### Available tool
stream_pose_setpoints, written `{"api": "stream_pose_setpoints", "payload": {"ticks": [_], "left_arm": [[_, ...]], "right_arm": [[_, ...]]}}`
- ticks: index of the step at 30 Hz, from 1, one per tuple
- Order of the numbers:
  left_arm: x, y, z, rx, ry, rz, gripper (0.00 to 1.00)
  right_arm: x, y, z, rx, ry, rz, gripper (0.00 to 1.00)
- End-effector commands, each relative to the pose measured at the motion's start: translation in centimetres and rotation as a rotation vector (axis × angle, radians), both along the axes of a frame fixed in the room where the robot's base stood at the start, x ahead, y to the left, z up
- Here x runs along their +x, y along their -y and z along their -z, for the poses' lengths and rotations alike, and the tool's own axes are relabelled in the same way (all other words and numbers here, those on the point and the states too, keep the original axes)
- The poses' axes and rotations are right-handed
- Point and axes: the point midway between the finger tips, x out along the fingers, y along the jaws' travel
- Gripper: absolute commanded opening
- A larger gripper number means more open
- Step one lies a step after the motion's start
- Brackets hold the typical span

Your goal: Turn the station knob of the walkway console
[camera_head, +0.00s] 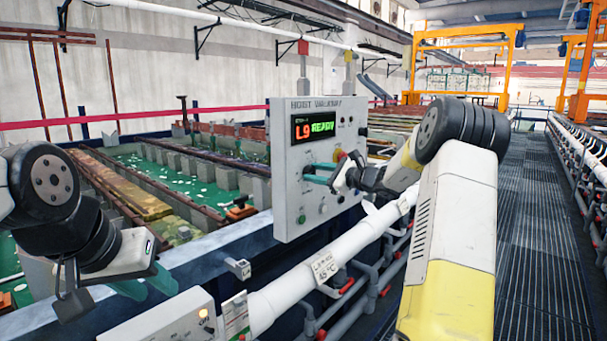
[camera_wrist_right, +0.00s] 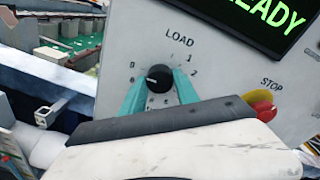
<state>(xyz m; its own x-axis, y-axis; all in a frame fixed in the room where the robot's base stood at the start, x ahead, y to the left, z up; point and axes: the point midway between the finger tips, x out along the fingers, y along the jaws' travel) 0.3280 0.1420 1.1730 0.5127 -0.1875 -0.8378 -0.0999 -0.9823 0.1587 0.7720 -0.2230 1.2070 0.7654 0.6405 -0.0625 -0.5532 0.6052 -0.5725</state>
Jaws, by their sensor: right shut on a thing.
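The walkway console (camera_head: 290,160) is a grey upright box with a lit display (camera_head: 321,127) reading "L9 READY". In the right wrist view its station knob (camera_wrist_right: 159,77) is a round black dial with a light mark, ringed by numbers under the word LOAD. My right gripper (camera_head: 312,174) reaches the console face from the right; in the right wrist view its two teal fingers (camera_wrist_right: 158,88) are on either side of the knob, shut on it. The wrist housing hides the lower numbers. My left gripper (camera_head: 150,285) is low at the left, away from the console, its fingers apart.
A red stop button (camera_wrist_right: 262,108) on a yellow base sits right of the knob. A white pipe (camera_head: 290,290) runs below the console. A smaller box (camera_head: 165,325) stands at the bottom left. Tanks with green floors (camera_head: 180,180) lie behind; a grated walkway (camera_head: 540,220) runs at right.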

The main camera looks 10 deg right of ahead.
Motion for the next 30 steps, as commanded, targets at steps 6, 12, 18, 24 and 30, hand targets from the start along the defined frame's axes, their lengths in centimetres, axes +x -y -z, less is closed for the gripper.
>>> {"api": "stream_pose_setpoints", "payload": {"ticks": [6,12,18,24,30], "left_arm": [[0.00,0.00,0.00,0.000,0.000,0.000,0.36],[0.00,0.00,0.00,0.000,0.000,0.000,0.36],[0.00,0.00,0.00,0.000,0.000,0.000,0.36],[0.00,0.00,0.00,0.000,0.000,0.000,0.36],[0.00,0.00,0.00,0.000,0.000,0.000,0.36]], "right_arm": [[-0.04,0.12,0.23,0.025,-0.026,0.001,0.00],[-0.04,0.12,0.23,0.030,-0.028,0.001,0.00],[-0.03,0.11,0.24,0.030,-0.028,0.001,0.00],[-0.03,0.07,0.15,0.029,-0.026,0.001,0.59],[-0.03,0.06,0.07,0.029,-0.025,0.000,0.59]]}}
